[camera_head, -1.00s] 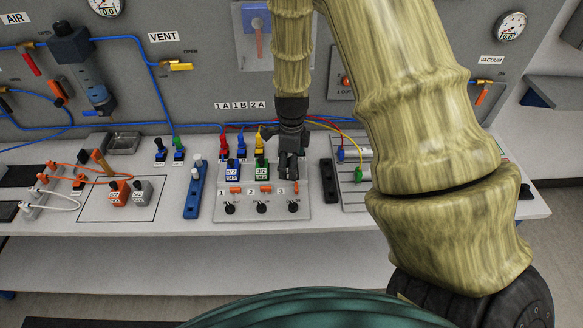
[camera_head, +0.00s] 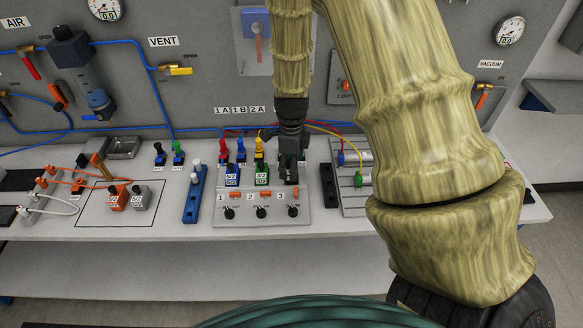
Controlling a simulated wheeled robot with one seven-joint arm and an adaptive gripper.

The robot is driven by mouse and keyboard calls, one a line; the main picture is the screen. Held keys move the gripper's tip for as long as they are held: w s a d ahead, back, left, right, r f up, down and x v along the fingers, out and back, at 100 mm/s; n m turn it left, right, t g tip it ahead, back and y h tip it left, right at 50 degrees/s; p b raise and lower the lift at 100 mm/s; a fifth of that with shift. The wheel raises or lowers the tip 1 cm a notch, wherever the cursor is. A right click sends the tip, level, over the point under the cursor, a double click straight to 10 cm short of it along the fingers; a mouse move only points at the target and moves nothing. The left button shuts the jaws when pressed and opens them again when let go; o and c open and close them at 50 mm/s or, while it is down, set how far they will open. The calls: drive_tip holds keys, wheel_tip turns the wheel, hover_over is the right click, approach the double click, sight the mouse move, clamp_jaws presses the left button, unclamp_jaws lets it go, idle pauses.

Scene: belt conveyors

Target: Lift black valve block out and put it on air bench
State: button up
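My gripper (camera_head: 290,163) points down over the third place of the grey valve plate (camera_head: 262,215). Its fingers are drawn together around a dark block there, which I take for the black valve block (camera_head: 290,178). The fingers hide most of it, and the block appears to be still at plate level. A blue valve block (camera_head: 233,174) and a green valve block (camera_head: 262,174) stand to its left in places 1 and 2. The plate sits on the white bench top (camera_head: 163,222), with an outlined area holding an orange block (camera_head: 118,198) and a grey block (camera_head: 141,196) at left.
A blue rack (camera_head: 194,200) with white-topped pegs stands left of the plate. A black bar (camera_head: 328,185) stands close to its right. Coloured plugs and hoses (camera_head: 335,128) run behind my gripper. Bare bench lies between the outlined area and the blue rack.

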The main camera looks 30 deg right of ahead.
drive_tip(key=shift+r, duration=0.4)
drive_tip(key=shift+s+a+r+b, duration=0.1)
drive_tip(key=shift+s+r+b, duration=0.1)
drive_tip(key=shift+r+b, duration=0.55)
drive_tip(key=s+a+r+b, duration=0.1)
drive_tip(key=s, duration=0.6)
drive_tip(key=s+a+r+b, duration=0.1)
drive_tip(key=s+a+b, duration=0.1)
drive_tip(key=s, duration=0.6)
drive_tip(key=shift+s+a+r, duration=0.15)
drive_tip(key=shift+a, duration=0.1)
drive_tip(key=shift+r+p, duration=1.65)
